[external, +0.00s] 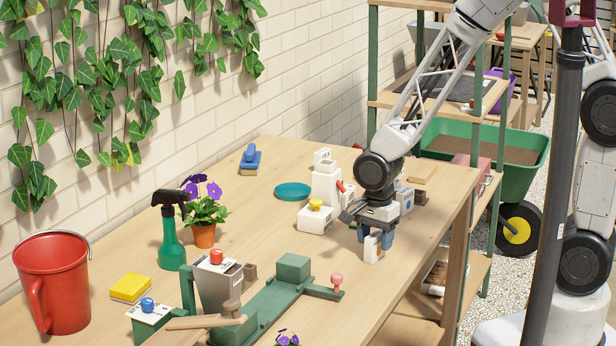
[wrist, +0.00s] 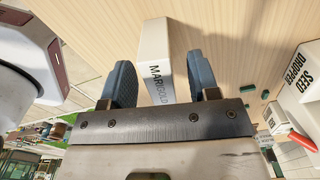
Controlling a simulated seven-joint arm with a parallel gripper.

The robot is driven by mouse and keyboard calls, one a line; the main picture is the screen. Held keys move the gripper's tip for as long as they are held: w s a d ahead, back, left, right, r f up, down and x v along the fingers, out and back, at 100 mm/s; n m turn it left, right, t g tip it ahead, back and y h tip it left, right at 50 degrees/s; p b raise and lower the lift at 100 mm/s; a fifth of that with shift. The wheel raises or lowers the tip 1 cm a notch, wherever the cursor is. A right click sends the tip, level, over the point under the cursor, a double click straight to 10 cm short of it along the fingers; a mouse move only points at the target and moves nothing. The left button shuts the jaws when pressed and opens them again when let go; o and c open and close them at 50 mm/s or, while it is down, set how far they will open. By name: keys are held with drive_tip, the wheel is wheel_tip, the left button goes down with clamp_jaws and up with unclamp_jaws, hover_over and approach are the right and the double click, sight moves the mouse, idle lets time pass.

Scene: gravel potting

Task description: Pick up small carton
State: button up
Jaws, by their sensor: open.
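In the wrist view my gripper (wrist: 160,75) is open, with one finger on each side of the carton. A gap shows at the right finger; whether the left finger touches is unclear. The carton's lower end is partly hidden.
A white seed dropper (external: 326,186) with a red lever (wrist: 302,141) and a box with a yellow knob (external: 314,220) stand close left of my gripper. A teal dish (external: 292,191) lies behind. A green press-like fixture (external: 275,305) is at the front. Table in front of the carton is clear.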

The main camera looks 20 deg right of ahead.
drive_tip(key=shift+f, duration=1.35)
drive_tip(key=c, duration=1)
